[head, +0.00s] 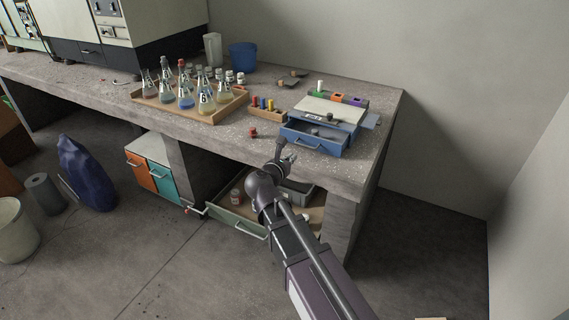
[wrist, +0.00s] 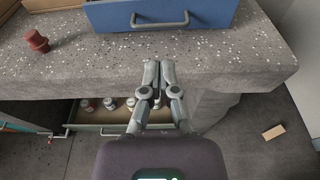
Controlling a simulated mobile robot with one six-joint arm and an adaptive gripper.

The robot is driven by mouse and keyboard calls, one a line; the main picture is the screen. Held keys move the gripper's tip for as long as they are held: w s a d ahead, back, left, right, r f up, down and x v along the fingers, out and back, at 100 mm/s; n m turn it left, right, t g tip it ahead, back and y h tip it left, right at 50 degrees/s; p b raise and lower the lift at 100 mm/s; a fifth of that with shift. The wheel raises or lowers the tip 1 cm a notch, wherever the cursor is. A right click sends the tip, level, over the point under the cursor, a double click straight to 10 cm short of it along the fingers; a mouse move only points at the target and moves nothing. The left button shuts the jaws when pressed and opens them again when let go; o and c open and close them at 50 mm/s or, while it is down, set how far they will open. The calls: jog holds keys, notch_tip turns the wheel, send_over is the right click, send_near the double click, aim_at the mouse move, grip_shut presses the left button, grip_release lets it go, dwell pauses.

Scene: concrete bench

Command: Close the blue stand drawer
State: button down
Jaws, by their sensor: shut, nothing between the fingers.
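The blue stand (head: 334,112) sits near the right end of the concrete bench, with a pale top. Its blue drawer (head: 314,141) is pulled out toward the front and holds a small dark object (head: 328,134). In the wrist view the drawer front (wrist: 203,13) and its grey bar handle (wrist: 160,21) show at the top. My gripper (head: 284,150) is in front of the drawer, over the bench's front edge. In the wrist view its fingers (wrist: 158,70) are shut, empty and pointing toward the handle, with a gap between them.
A red stopper (head: 252,132) stands on the bench left of the drawer. A wooden tray (head: 217,117) of flasks is further left. Below the bench, a green drawer (head: 236,221) stands open. Bare bench (wrist: 235,62) lies before the blue drawer.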

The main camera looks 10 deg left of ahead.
aim_at(305, 146)
jog(key=b+x, duration=0.1)
jog(key=x, duration=0.7)
jog(key=shift+w+d+b, duration=0.1)
jog(key=shift+w+b, duration=0.2)
jog(key=shift+w, duration=0.1)
